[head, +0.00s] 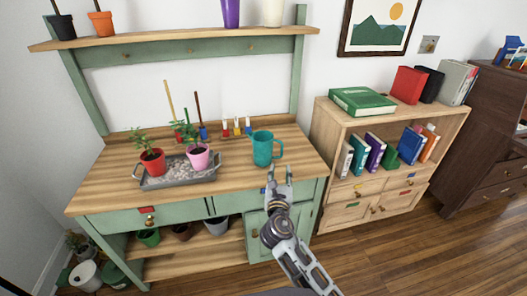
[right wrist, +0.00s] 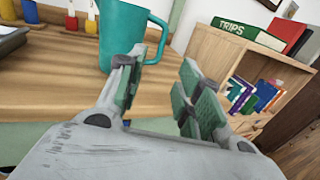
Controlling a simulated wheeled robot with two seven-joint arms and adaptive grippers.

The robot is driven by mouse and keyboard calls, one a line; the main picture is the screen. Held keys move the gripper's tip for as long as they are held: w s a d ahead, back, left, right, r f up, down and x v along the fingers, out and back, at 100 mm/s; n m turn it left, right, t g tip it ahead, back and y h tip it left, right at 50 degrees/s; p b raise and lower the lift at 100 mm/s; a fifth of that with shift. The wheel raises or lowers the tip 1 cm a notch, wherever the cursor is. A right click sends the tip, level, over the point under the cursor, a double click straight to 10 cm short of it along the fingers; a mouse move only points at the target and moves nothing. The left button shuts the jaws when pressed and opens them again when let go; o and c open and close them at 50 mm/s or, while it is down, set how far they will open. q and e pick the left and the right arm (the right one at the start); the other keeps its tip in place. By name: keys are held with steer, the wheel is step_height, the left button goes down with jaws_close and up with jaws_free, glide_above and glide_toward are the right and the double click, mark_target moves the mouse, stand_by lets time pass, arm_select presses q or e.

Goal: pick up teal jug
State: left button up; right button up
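The teal jug (head: 263,149) stands upright on the wooden top of the green potting bench (head: 238,172), near its right end. Its handle points right in the head view. In the right wrist view the jug (right wrist: 121,32) stands just beyond the fingers, upper left of centre, with its top cut off. My right gripper (head: 279,172) is in front of the jug at the bench's front edge. Its fingers (right wrist: 158,92) are apart with nothing between them. The left finger overlaps the lower part of the jug in the wrist view; I cannot tell whether they touch. My left gripper is not in view.
A grey tray (head: 180,183) with pebbles holds a red pot (head: 152,163) and a pink pot (head: 198,157) left of the jug. A wooden bookcase (head: 330,117) adjoins on the right. The bench top right of the jug is clear.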

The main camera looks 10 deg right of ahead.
mark_target(265, 150)
steer(key=shift+w, duration=0.1)
steer(key=b+x, duration=0.1)
steer(key=x, duration=0.5)
steer(key=shift+w, duration=0.1)
steer(key=shift+x, duration=0.95)
steer(key=shift+w+d, duration=0.1)
steer(key=shift+w, duration=0.05)
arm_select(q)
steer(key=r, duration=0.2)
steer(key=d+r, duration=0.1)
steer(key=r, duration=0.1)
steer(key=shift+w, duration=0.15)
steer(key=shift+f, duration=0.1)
arm_select(e)
steer(key=shift+w, duration=0.1)
